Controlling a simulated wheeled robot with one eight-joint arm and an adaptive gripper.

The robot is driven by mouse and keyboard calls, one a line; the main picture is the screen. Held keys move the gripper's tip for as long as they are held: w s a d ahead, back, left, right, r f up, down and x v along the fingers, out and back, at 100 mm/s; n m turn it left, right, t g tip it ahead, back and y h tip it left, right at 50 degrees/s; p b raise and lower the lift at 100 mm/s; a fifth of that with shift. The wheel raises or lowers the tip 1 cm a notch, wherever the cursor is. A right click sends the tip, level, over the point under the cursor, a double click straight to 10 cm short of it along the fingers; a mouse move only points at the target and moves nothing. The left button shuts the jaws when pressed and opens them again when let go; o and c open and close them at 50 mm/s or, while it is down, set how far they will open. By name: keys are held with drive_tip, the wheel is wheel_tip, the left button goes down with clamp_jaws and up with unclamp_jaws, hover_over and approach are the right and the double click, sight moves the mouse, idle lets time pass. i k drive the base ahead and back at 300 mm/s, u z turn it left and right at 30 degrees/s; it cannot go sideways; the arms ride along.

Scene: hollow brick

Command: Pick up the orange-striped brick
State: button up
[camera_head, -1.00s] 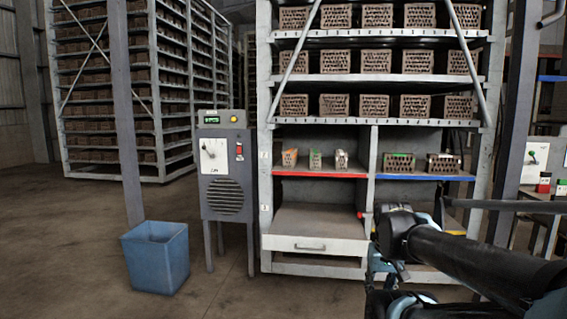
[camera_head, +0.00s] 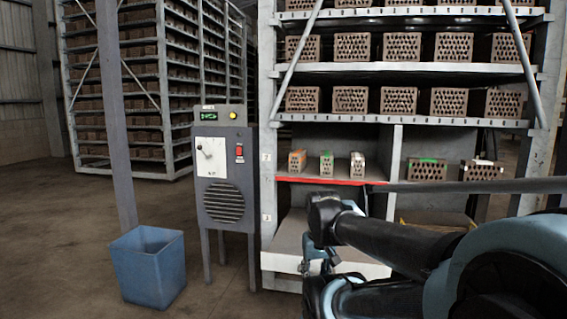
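The orange-striped brick (camera_head: 297,162) stands at the left end of the red-edged shelf (camera_head: 330,181), apart from its neighbours. A green-striped brick (camera_head: 326,164) and a white-striped brick (camera_head: 357,165) stand to its right on the same shelf. My gripper (camera_head: 308,262) appears small and dark at the end of my arm, low in front of the rack and below the shelf. It is apart from the orange-striped brick. Its fingers are too small and dark to tell whether they are open.
A grey control cabinet (camera_head: 224,175) stands left of the rack, with a blue bin (camera_head: 148,267) on the floor. Two hollow bricks, one green-marked (camera_head: 427,169) and one white-marked (camera_head: 482,170), stand on the right. Rows of bricks fill the shelves above. The floor at left is open.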

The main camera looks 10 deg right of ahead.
sight(296, 158)
drive_tip(key=z, duration=0.2)
drive_tip(key=i, duration=1.1)
drive_tip(key=z, duration=0.4)
